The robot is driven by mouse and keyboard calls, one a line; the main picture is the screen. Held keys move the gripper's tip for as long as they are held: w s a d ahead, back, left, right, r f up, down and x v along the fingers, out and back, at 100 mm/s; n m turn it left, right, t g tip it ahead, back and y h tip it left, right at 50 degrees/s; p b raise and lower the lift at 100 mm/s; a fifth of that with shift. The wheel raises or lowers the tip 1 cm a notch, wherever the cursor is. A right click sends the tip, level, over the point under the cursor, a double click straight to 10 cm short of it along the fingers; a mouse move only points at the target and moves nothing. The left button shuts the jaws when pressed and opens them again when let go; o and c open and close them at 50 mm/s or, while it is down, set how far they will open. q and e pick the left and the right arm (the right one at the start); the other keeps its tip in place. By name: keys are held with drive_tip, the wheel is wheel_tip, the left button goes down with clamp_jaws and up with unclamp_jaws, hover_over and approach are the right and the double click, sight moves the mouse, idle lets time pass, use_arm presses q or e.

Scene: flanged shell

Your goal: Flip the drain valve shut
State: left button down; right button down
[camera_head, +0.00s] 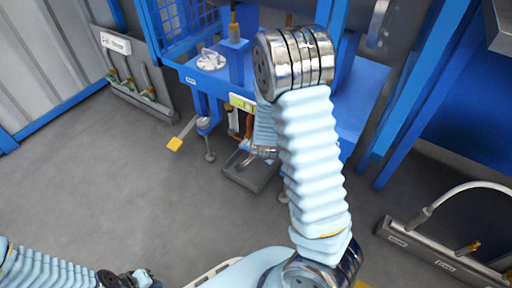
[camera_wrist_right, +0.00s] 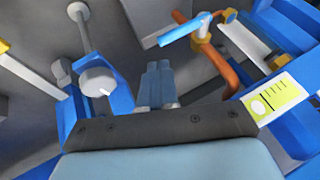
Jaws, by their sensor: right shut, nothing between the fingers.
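In the right wrist view, the drain valve is a brass fitting (camera_wrist_right: 203,30) on an orange pipe (camera_wrist_right: 218,65). Its light blue lever (camera_wrist_right: 184,31) sticks out sideways to the left of the fitting. My right gripper (camera_wrist_right: 158,66) is shut and empty, its fingers apart from the lever, which is up and to the right of them in the picture. In the head view, the orange pipe (camera_head: 249,125) shows under the blue machine, and my right arm hides most of the valve area.
A yellow-green label (camera_wrist_right: 278,98) is right of the pipe. A dark tray (camera_head: 238,176) lies on the floor under the machine. A yellow pedal (camera_head: 175,144) and machine feet stand to the left. Open grey floor lies in front.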

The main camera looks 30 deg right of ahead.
drive_tip(key=shift+s+a+r, duration=0.1)
drive_tip(key=shift+s+r, duration=0.2)
drive_tip(key=shift+s, duration=0.4)
drive_tip(key=shift+s+a+r, duration=0.1)
drive_tip(key=shift+s+r, duration=0.15)
drive_tip(key=shift+s, duration=0.45)
drive_tip(key=shift+s+a+r, duration=0.1)
drive_tip(key=shift+s+r, duration=0.2)
drive_tip(key=shift+s, duration=0.4)
drive_tip(key=s+a+f+n+g+y+p, duration=0.2)
drive_tip(key=s+a+f+n+y+p, duration=0.1)
drive_tip(key=a, duration=0.9)
drive_tip(key=s+a+f+n+g+y+p, duration=0.2)
drive_tip(key=s+a+n+y+p, duration=0.3)
drive_tip(key=s+a+n, duration=0.3)
drive_tip(key=a+n+g+p, duration=0.1)
drive_tip(key=a+n, duration=0.1)
drive_tip(key=a, duration=0.1)
drive_tip(key=shift+a+f, duration=0.4)
drive_tip(key=c, duration=1.8)
unclamp_jaws()
drive_tip(key=shift+c, duration=0.2)
